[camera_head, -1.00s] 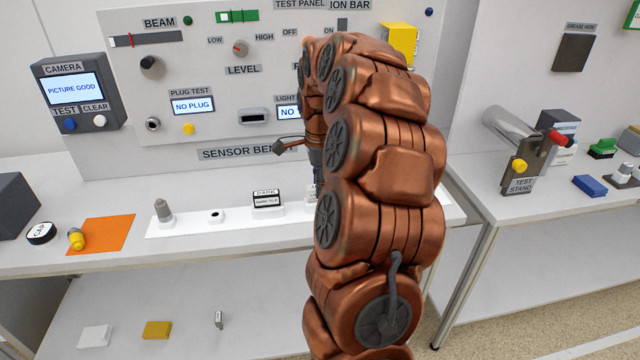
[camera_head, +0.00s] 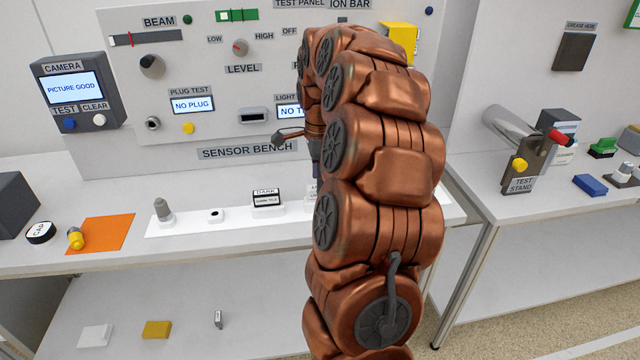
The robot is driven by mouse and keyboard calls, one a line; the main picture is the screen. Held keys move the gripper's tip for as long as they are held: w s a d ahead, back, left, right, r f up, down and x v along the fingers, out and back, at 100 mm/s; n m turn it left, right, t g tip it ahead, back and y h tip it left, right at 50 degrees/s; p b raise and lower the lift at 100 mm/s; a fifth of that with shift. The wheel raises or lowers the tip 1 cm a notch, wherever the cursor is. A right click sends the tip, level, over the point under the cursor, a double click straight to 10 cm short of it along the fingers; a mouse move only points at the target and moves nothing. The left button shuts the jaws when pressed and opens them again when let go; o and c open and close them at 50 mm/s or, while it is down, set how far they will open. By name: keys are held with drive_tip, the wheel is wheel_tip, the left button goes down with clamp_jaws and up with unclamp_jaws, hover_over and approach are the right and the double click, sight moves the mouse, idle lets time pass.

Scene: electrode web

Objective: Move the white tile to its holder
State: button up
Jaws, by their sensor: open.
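I cannot make out for certain which thing is the white tile. A small white labelled piece (camera_head: 311,190) stands on the white strip of the bench, mostly hidden behind my arm. Left of it, a white holder (camera_head: 266,208) bears a black-and-white tile marked DARK. My gripper (camera_head: 315,172) points down over the strip near the half-hidden piece. Its fingers are almost wholly covered by my own copper arm, so their exact relation to that piece does not show. Nothing is seen held in it.
The strip also bears a grey-topped peg (camera_head: 163,211) and a small socket (camera_head: 214,215). An orange mat (camera_head: 108,234) lies farther left. The sensor panel (camera_head: 220,100) rises behind. A white block (camera_head: 95,335) and a yellow block (camera_head: 157,330) lie on the lower shelf.

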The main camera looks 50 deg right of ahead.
wheel_tip(320, 180, up, 10)
idle(0.5)
drive_tip(key=shift+a, duration=0.1)
idle(0.8)
drive_tip(key=s+a+n+p, duration=0.25)
drive_tip(key=a+n, duration=0.45)
drive_tip(key=a, duration=0.4)
drive_tip(key=s+a+n+p, duration=0.2)
drive_tip(key=s+a+n, duration=0.2)
drive_tip(key=a+n, duration=0.5)
drive_tip(key=s+a+f+n+g+p, duration=0.1)
drive_tip(key=s+a+f+n, duration=0.2)
drive_tip(key=s+a, duration=0.3)
drive_tip(key=s+a+f+n+p, duration=0.2)
drive_tip(key=s+a+n, duration=0.4)
drive_tip(key=s, duration=0.5)
drive_tip(key=shift+s+a+f+g, duration=0.15)
drive_tip(key=shift+f+g, duration=0.25)
